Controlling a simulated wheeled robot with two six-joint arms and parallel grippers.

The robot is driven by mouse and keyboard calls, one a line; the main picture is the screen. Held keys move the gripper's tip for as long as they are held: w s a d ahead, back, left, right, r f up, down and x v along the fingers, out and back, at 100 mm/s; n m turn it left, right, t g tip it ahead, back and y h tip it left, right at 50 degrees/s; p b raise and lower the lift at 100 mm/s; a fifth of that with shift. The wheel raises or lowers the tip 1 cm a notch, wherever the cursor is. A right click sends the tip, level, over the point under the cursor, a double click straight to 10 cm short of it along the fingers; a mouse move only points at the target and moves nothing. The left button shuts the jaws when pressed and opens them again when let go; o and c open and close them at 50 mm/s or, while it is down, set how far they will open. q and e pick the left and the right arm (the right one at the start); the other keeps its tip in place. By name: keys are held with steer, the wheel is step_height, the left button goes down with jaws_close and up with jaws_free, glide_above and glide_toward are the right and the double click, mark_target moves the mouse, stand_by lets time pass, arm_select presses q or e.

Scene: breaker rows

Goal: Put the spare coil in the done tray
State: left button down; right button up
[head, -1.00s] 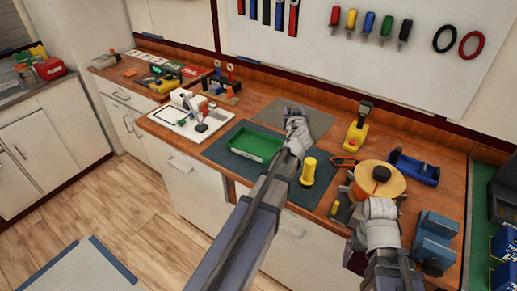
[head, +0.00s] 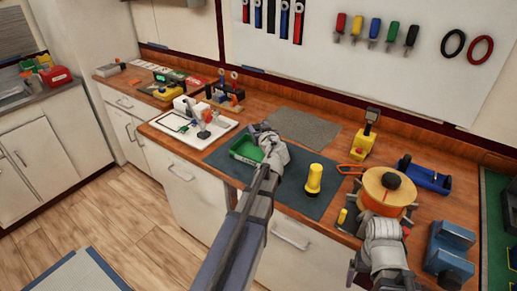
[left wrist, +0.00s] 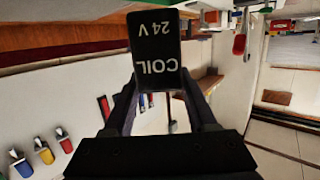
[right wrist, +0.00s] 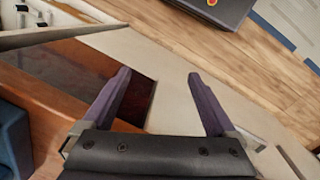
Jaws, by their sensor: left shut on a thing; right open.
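The spare coil (left wrist: 155,55) is a black block with white "COIL 24 V" lettering, upside down in the left wrist view. My left gripper (left wrist: 158,90) is shut on it. In the head view my left gripper (head: 266,138) is over the right part of the green tray (head: 240,157), which looks like the done tray. The arm hides part of the tray, and I cannot tell the coil's height above it. My right gripper (right wrist: 158,76) is open and empty near the counter's front edge; its fingers are not clear in the head view.
A yellow flashlight (head: 314,179) stands on the dark mat (head: 292,192) right of the tray. A white tray with parts (head: 182,127) is to the left. An orange spool (head: 386,188) and a blue block (head: 447,247) are near my right arm. A grey mat (head: 303,127) lies bare behind.

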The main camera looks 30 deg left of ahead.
arm_select(q)
steer(key=shift+f+b, duration=2.35)
steer(key=shift+f, duration=0.65)
arm_select(e)
steer(key=shift+f, duration=3)
arm_select(q)
steer(key=shift+f, duration=0.15)
steer(key=shift+c, duration=1)
jaws_free()
arm_select(e)
steer(key=shift+f, duration=0.15)
arm_select(q)
steer(key=shift+s+d+r, duration=0.1)
steer(key=shift+d+r, duration=0.05)
steer(key=shift+r, duration=0.1)
steer(key=p+v, duration=0.2)
steer(key=v, duration=0.9)
steer(key=shift+s+d, duration=0.25)
steer(key=shift+d, duration=0.05)
arm_select(e)
step_height(320, 180, up, 3)
steer(key=shift+f, duration=0.15)
